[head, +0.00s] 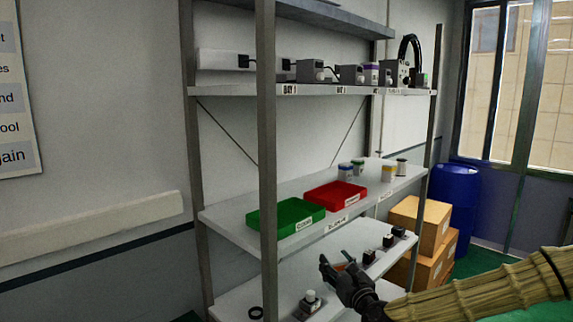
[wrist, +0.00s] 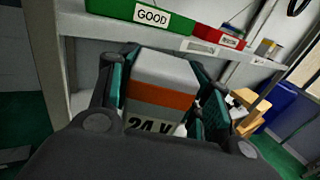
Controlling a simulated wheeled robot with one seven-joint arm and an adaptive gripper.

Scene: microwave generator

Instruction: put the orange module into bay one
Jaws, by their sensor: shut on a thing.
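My gripper (head: 340,271) is in front of the lower part of the rack in the head view. In the wrist view my gripper (wrist: 163,78) is shut on a white module with an orange band (wrist: 160,97) and a "24 V" marking. Only a small orange patch of this module (head: 346,266) shows in the head view. The bay one label (head: 290,89) is on the front edge of the upper shelf, far above my gripper. The shelf just above that label looks bare, with a grey unit to its right.
The upper shelf (head: 240,90) carries several grey units and a black cable loop. The middle shelf holds a green tray (head: 290,228) marked GOOD, a red tray (head: 318,200) and several small cylinders. Boxes (head: 420,220) and a blue barrel (head: 456,190) stand right.

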